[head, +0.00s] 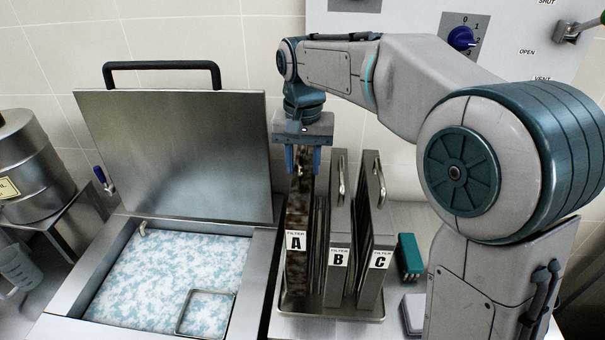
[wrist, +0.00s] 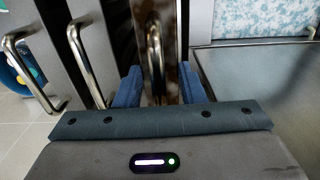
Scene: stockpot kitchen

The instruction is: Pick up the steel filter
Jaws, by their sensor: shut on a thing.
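Three upright slab-shaped filters stand side by side in the head view. Filter A (head: 299,205) has a brown, stained face, while filter B (head: 340,215) and filter C (head: 376,225) are plain grey steel with bar handles. My gripper (head: 303,165) points down at the top of filter A. In the wrist view my gripper (wrist: 158,88) has its blue fingers on either side of filter A's steel handle (wrist: 155,50), shut on it. The fingertips' contact is partly hidden. The filter appears to stand in the tray (head: 330,314).
The fryer vat (head: 170,270) with bluish-white contents is left of the filters, its lid (head: 175,150) raised behind it. A wall panel with a blue knob (head: 461,38) is behind my arm.

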